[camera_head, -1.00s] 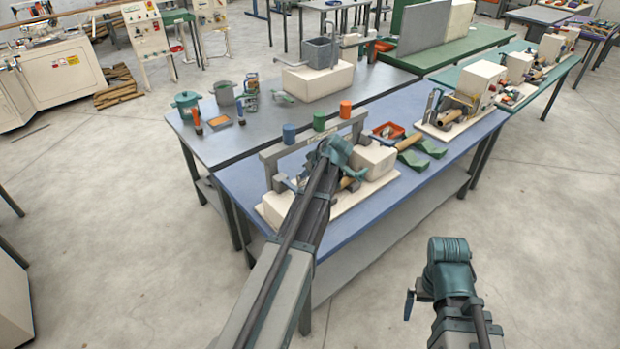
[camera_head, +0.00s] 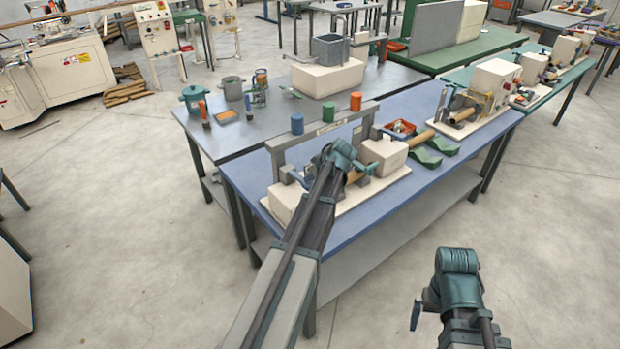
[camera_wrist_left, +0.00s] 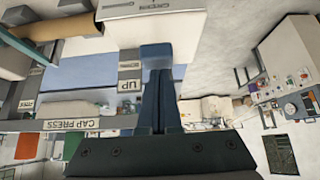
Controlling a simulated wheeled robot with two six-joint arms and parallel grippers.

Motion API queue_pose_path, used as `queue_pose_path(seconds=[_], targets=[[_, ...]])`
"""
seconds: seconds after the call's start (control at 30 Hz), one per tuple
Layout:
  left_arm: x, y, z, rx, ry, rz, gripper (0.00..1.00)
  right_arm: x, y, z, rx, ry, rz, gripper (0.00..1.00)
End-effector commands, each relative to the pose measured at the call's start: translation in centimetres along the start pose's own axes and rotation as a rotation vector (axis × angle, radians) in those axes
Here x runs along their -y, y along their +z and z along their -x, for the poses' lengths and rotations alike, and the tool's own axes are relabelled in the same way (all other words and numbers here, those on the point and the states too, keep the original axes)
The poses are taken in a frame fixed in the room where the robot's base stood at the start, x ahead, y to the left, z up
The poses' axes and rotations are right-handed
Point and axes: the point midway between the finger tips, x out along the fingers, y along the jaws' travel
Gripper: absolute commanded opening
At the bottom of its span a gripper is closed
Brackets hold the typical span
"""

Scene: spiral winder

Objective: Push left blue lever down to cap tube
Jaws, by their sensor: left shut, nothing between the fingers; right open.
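The winder station has a grey frame (camera_head: 318,134) labelled CAP PRESS in the left wrist view (camera_wrist_left: 72,125). A cardboard tube (camera_head: 417,139) sticks out to the right of its white block (camera_head: 385,155). My left gripper (camera_head: 368,164) is over the station, between frame and near edge. In the left wrist view its fingers (camera_wrist_left: 160,85) are shut together and empty. A blue block (camera_wrist_left: 156,52), apparently the lever's end, is right at their tips beside an UP label (camera_wrist_left: 129,85); contact cannot be told. My right gripper (camera_head: 422,307) is low over the floor, apart from the bench and open.
A red bin (camera_head: 400,129) and green wedges (camera_head: 432,152) lie to the right on the blue bench (camera_head: 375,199). Floor is clear around my right arm.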

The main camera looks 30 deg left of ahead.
Motion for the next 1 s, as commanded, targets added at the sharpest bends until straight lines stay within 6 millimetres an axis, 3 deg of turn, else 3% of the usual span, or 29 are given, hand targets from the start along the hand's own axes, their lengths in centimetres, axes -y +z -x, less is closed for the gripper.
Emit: queue_pose_path(seconds=[0.2,0.43,1.0], targets=[[0.1,2.2,-1.5,-0.101,0.001,-0.003,0.0,0.4,-0.2,-4.0,0.0,0.0,-0.001,1.0],[0.0,3.3,-2.4,-0.195,0.001,-0.002,0.0,0.7,-0.4,-6.9,0.0,0.0,-0.001,1.0],[0.1,3.9,-2.8,-0.19,-0.002,0.002,0.0,0.7,-0.4,-7.5,0.0,0.0,-0.001,1.0]])
